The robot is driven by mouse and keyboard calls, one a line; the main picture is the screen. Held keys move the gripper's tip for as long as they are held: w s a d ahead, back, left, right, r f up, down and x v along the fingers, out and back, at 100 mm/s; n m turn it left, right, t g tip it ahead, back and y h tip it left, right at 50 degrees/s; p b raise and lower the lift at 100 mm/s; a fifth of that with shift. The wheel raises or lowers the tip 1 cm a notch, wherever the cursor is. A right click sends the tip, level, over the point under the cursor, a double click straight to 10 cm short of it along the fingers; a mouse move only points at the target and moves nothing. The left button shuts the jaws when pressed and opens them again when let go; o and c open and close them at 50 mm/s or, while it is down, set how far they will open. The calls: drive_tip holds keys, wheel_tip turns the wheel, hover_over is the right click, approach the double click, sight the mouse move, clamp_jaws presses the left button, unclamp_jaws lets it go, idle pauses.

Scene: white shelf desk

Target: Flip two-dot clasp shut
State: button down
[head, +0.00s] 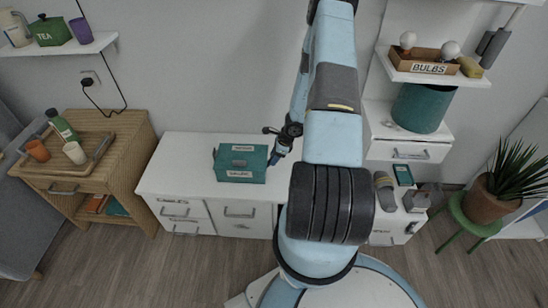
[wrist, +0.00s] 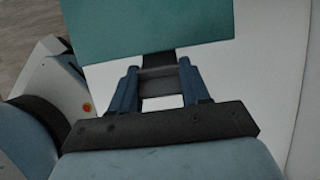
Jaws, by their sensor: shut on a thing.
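A teal box (head: 228,164) with pale labels and a small grey piece sits on the white desk. A dark strap-like part shows at its left side. My gripper (head: 273,160) is at the box's right side, pointing down. In the wrist view, a teal panel of the box (wrist: 150,30) fills the top, and a dark grey clasp piece (wrist: 158,72) sticks out from its edge. My blue fingers (wrist: 158,88) are on either side of that piece and shut on it. No dots can be made out, so I cannot tell which clasp this is.
The white desk (head: 180,165) is clear left of the box. Drawers with handles are below its top. To the right are a teal bin (head: 420,108) on a raised drawer unit and a shelf with a bulbs tray (head: 425,67). A wooden cabinet (head: 135,130) stands at left.

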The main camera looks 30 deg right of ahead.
drive_tip(key=shift+w+a+r+g+h, duration=0.15)
drive_tip(key=shift+a+g+h, duration=0.15)
drive_tip(key=shift+g+h, duration=0.15)
idle(0.3)
drive_tip(key=c, duration=0.5)
unclamp_jaws()
drive_tip(key=shift+r, duration=0.15)
drive_tip(key=v, duration=1.3)
drive_tip(key=shift+r, duration=0.25)
